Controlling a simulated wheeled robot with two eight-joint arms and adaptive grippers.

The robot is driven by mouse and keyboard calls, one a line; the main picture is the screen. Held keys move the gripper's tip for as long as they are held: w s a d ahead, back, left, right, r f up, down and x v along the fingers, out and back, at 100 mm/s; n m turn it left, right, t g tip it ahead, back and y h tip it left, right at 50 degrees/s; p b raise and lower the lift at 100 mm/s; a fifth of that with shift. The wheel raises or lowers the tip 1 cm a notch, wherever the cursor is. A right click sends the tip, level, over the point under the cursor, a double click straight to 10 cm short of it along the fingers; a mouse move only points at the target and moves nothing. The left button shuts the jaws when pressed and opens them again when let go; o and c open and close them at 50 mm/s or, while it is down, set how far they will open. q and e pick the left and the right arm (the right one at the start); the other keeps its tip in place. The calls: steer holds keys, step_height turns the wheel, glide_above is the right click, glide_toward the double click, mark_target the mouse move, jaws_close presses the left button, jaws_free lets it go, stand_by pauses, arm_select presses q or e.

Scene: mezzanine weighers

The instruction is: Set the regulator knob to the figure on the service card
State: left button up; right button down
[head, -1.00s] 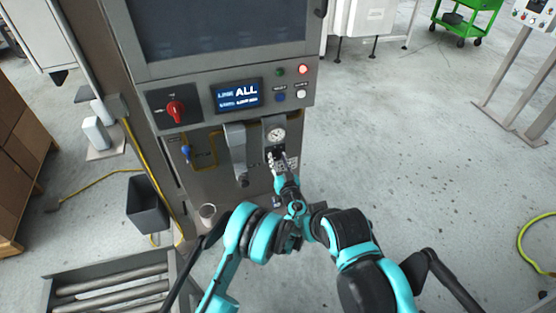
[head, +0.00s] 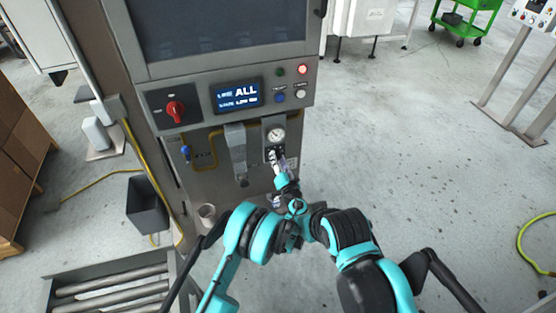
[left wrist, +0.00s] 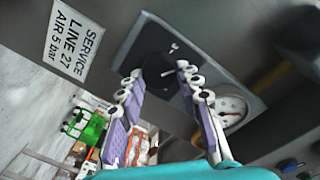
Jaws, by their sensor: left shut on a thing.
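The regulator knob (left wrist: 170,78) is dark and sits on a grey plate in the left wrist view, mostly hidden between my fingers. My left gripper (left wrist: 160,78) is shut on it, one purple-padded finger on each side. It also shows in the head view (head: 276,157), just below the round white pressure gauge (head: 276,135). The gauge also shows in the left wrist view (left wrist: 232,108), partly beside the right finger; I cannot read its needle. The service card (left wrist: 75,40) is white and reads "SERVICE LINE 27 AIR 5 bar".
Left of the gauge are a grey lever-like part (head: 237,150), a yellow pipe and a red rotary switch (head: 175,111). A display (head: 236,95) and buttons sit above. A dark bin (head: 147,203) and rollers (head: 110,289) are at lower left.

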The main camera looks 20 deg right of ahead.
arm_select(q)
steer(key=m, duration=0.5)
steer(key=shift+d, duration=0.1)
steer(key=m, duration=0.5)
steer(key=shift+f+m+y, duration=0.15)
steer(key=shift+m+y, duration=0.15)
steer(key=shift+m, duration=0.1)
stand_by(0.3)
steer(key=o, duration=1.2)
steer(key=shift+c, duration=0.2)
